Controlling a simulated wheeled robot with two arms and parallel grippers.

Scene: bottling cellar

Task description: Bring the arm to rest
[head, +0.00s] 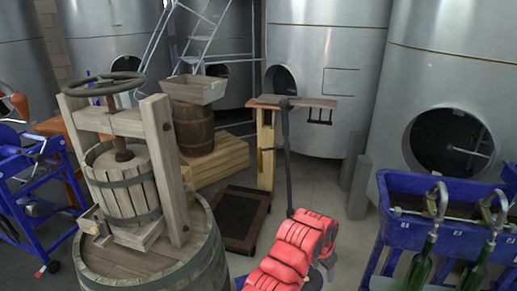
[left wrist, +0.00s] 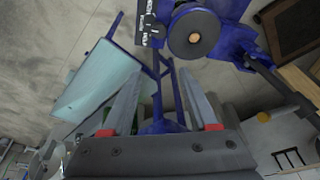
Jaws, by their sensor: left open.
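My left gripper (left wrist: 160,82) shows in the left wrist view. Its two grey fingers stand apart, with red parts near their bases. I see nothing held between them. Blue framework and a pale blue panel (left wrist: 97,80) lie beyond the fingers; I cannot tell how far off. My right gripper is in neither view.
A wooden press (head: 127,190) stands on a barrel (head: 150,268) at front left. A blue wheeled frame (head: 45,195) is beside it. A red ribbed object (head: 298,248) is at front centre. A blue bottle filler (head: 440,205) is at right. Steel tanks (head: 325,55) line the back.

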